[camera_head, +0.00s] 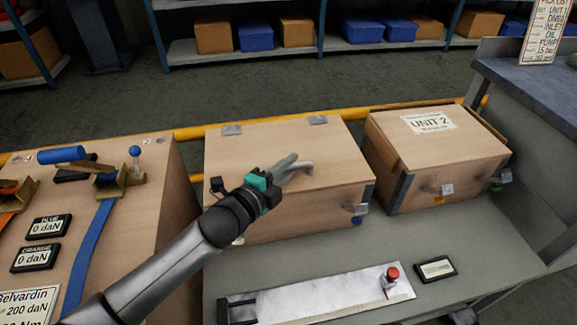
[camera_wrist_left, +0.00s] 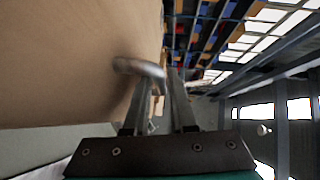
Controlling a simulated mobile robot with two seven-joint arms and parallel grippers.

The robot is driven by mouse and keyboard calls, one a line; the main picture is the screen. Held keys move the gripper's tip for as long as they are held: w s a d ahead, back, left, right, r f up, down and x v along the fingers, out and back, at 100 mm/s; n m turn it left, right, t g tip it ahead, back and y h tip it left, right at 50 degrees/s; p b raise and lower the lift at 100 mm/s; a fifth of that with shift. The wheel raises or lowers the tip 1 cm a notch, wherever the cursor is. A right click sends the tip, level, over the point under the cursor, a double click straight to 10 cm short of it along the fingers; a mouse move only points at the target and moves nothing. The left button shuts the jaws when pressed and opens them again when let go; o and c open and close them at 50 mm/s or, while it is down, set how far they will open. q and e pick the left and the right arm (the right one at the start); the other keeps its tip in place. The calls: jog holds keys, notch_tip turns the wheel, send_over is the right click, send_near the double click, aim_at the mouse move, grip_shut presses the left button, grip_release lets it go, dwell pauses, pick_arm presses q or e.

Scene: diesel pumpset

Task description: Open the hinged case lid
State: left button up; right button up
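The wooden case (camera_head: 285,215) stands in the middle of the grey bench. Its lid (camera_head: 250,160) is down, with two hinge plates (camera_head: 317,120) along the far edge. A small curved metal handle (camera_head: 304,168) shows by the fingers over the lid; it is blurred in the left wrist view (camera_wrist_left: 140,68). My left gripper (camera_head: 287,166) is over the lid, fingers beside the handle. In the left wrist view its fingers (camera_wrist_left: 168,75) show a narrow gap, and the handle crosses in front of one. I cannot see a grip on it. My right gripper is out of view.
A second wooden case (camera_head: 440,160) marked UNIT 2 stands close on the right. In front lie a metal plate with a red knob (camera_head: 391,274) and a small display (camera_head: 436,268). A wooden panel with blue strap (camera_head: 90,250) is at left. A yellow rail (camera_head: 190,133) runs behind.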

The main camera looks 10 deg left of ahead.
pick_arm(q)
grip_shut()
dwell(1.2)
